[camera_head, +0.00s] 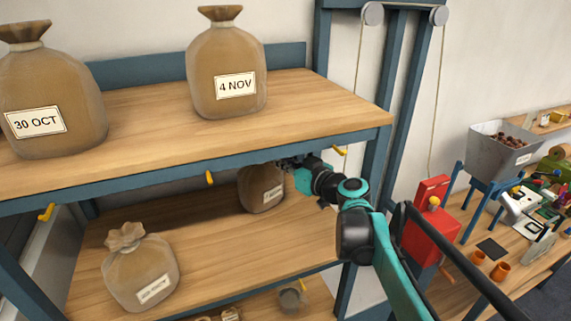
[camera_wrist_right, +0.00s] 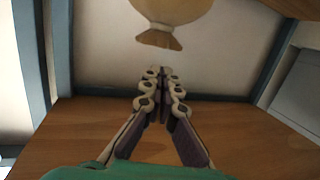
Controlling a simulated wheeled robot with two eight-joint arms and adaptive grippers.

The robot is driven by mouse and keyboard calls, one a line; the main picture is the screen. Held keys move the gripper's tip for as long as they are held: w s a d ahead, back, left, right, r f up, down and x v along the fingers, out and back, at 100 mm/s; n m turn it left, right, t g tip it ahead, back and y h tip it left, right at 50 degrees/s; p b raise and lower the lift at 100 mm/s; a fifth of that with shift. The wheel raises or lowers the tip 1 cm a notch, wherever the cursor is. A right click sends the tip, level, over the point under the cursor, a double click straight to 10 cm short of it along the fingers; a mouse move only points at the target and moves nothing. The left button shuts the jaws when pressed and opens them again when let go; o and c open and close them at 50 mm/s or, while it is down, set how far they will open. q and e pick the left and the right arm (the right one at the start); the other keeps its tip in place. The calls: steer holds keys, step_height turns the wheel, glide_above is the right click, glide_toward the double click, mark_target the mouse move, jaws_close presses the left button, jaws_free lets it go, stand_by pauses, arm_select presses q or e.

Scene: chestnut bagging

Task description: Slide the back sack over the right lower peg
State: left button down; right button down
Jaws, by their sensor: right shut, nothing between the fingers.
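The back sack (camera_head: 261,190) is brown with a pale label and sits on the lower shelf toward the rear. Its top is hidden by the upper shelf's edge and my right gripper. My right gripper (camera_head: 284,164) reaches in from the right just under the upper shelf, by the sack's top. In the right wrist view its fingers (camera_wrist_right: 163,74) are shut and empty, pointing at the sack's gathered neck (camera_wrist_right: 159,40), with a gap between. My left gripper is not in view.
A front sack (camera_head: 141,272) stands on the lower shelf at left. Two dated sacks, 30 OCT (camera_head: 58,95) and 4 NOV (camera_head: 228,70), stand on the upper shelf. A workbench stands at right.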

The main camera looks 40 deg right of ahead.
steer(key=w, duration=0.4)
steer(key=w+p, duration=0.1)
steer(key=w, duration=0.3)
steer(key=shift+a+f, duration=0.15)
steer(key=shift+f, duration=0.45)
steer(key=shift+s+f, duration=0.1)
steer(key=shift+f, duration=0.15)
steer(key=shift+s+a, duration=0.15)
steer(key=shift+s, duration=0.2)
steer(key=s, duration=0.3)
steer(key=shift+s, duration=0.3)
